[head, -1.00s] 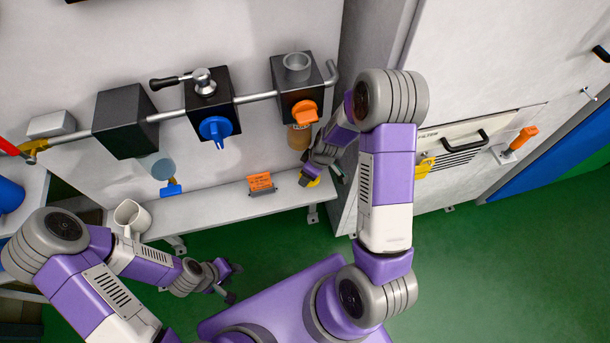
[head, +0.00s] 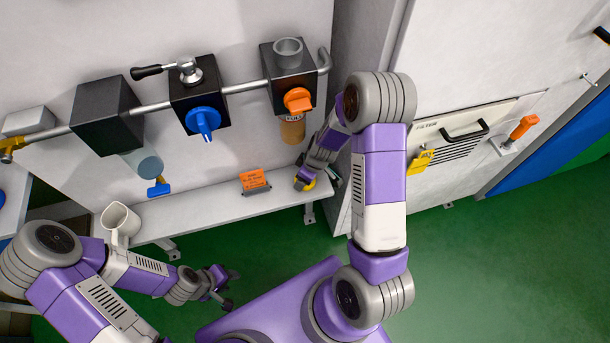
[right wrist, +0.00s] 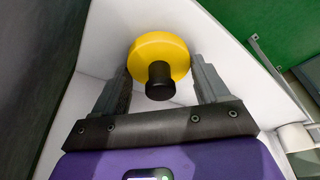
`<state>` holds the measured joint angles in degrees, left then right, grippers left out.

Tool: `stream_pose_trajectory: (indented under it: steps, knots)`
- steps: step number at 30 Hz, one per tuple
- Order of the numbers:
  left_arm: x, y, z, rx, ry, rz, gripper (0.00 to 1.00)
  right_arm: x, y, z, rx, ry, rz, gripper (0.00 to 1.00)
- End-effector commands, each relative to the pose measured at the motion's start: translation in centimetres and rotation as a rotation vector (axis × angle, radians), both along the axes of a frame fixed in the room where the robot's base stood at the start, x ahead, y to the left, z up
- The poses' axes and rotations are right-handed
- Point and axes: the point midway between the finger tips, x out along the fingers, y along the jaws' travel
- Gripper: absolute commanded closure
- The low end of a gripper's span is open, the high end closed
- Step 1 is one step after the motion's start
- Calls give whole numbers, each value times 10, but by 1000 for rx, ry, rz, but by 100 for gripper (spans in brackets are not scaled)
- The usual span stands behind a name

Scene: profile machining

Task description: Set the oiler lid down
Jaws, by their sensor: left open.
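The oiler lid (right wrist: 154,50) is a yellow disc with a black knob. In the right wrist view it sits between the two fingers of my right gripper (right wrist: 161,80), which meet its edges on both sides. I cannot tell whether the lid touches the shelf. The oiler (head: 288,68) is a black block with an open grey cup on top and an orange knob. My left gripper (head: 223,289) is open and empty, low in front of the shelf.
A white mug (head: 120,220) stands at the shelf's left end. A grey cabinet wall (head: 357,200) is close on the right.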

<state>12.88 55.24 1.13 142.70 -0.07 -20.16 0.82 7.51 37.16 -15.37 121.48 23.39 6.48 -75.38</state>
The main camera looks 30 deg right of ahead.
Motion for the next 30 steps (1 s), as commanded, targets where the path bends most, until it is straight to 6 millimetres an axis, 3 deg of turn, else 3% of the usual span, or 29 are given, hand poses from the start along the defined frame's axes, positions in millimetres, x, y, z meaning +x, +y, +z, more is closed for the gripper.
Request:
stream_pose_trajectory:
  steps: [1,4,15,30]
  knots:
    - [0,0,0,0,0,0,57,0,0,0,0,0,0,17]
    - [0,0,0,0,0,0,57,0,0,0,0,0,0,2]
    - [0,0,5,0,0,0,57,0,0,5,0,0,0,2]
    - [0,0,48,0,0,0,57,-22,-13,100,0,-4,0,2]
